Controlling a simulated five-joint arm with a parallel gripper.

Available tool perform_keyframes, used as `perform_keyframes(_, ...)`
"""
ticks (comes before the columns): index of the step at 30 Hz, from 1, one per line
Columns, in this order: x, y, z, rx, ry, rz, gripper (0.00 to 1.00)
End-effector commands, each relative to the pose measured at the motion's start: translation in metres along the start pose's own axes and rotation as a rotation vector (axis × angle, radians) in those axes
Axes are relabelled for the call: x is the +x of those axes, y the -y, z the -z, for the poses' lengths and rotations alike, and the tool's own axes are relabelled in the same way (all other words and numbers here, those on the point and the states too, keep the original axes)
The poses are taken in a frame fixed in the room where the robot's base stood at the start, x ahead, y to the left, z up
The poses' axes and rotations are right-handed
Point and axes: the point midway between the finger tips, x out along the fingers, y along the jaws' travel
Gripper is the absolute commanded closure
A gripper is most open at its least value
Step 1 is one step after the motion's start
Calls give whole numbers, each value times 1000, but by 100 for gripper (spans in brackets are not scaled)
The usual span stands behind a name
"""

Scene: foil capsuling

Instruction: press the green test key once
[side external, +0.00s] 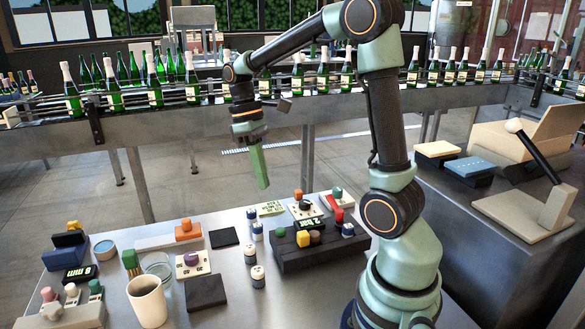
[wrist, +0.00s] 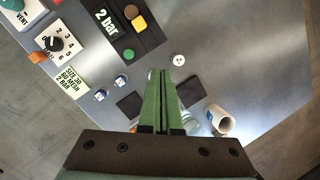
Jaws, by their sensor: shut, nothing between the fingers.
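The green key (side external: 281,232) is a small round button at the left end of a dark block (side external: 320,258) on the metal table. It also shows in the wrist view as a green disc (wrist: 129,54), near the "2 bar" display (wrist: 105,20). My gripper (side external: 264,187) has long green fingers, shut and empty, pointing down and well above the table. In the wrist view my gripper's tips (wrist: 166,75) appear to the right of and below the green key, apart from it.
Yellow (side external: 303,239) and blue (side external: 348,229) keys share the block. A dial panel (wrist: 58,45) and small jars (side external: 258,276) stand close by. A white cup (side external: 147,302) stands at the front left. A bottle conveyor (side external: 180,95) runs behind.

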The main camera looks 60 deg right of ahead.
Motion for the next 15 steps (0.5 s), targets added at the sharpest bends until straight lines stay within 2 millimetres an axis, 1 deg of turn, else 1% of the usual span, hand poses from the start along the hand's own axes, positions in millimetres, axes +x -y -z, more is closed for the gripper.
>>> perform_keyframes(1,6,-9,1,-5,42,29,100)
perform_keyframes(6,20,-32,1,-35,154,124,100)
perform_keyframes(10,30,-46,0,-55,215,189,100)
perform_keyframes(15,38,-56,-2,-74,259,242,100)
